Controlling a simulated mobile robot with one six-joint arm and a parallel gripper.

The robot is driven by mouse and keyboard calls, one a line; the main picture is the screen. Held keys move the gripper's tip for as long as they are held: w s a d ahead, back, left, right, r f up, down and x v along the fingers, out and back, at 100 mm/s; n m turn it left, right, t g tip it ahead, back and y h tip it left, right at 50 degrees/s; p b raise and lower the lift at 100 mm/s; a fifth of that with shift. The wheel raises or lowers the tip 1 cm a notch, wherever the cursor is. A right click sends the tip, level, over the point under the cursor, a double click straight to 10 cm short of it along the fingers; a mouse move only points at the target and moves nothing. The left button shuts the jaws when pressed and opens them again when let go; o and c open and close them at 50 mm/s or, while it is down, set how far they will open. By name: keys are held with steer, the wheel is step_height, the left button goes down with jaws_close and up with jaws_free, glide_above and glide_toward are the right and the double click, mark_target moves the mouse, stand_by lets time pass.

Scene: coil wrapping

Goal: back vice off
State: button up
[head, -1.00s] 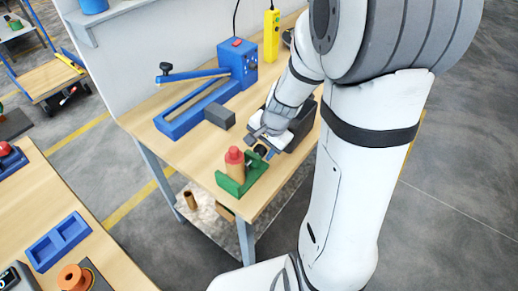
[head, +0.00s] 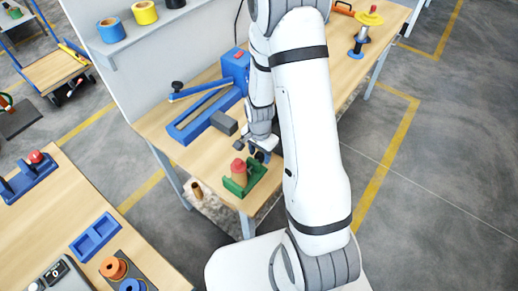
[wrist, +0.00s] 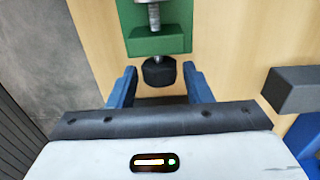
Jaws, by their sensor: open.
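The green vice (head: 258,176) stands near the front corner of the wooden bench. A tan coil form with a red top (head: 239,170) stands in it. In the wrist view the vice's green body (wrist: 160,42), metal screw (wrist: 154,14) and black knob (wrist: 159,72) show. My gripper (wrist: 159,76) is open, its blue fingers apart on either side of the knob. A gap shows between each finger and the knob, so neither seems to touch it. In the head view my gripper (head: 261,156) is just behind the vice, partly hidden by my arm.
A dark grey block (head: 224,122) sits beside the blue lever device (head: 200,113) on the bench; a grey block also shows close to my right finger in the wrist view (wrist: 290,90). A side table (head: 60,222) with a blue tray (head: 96,236) stands at lower left.

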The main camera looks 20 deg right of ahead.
stand_by(0.4)
steer(key=shift+w+a+g+h, duration=0.1)
steer(key=shift+g+h, duration=0.2)
steer(key=shift+w+a+f+g+h, duration=0.1)
steer(key=shift+w+f+g+h, duration=0.15)
steer(key=shift+g+h, duration=0.35)
steer(key=shift+r+g+h, duration=0.15)
steer(key=shift+g+h, duration=0.15)
steer(key=shift+g, duration=0.3)
steer(key=shift+b, duration=0.55)
steer(key=shift+c, duration=0.5)
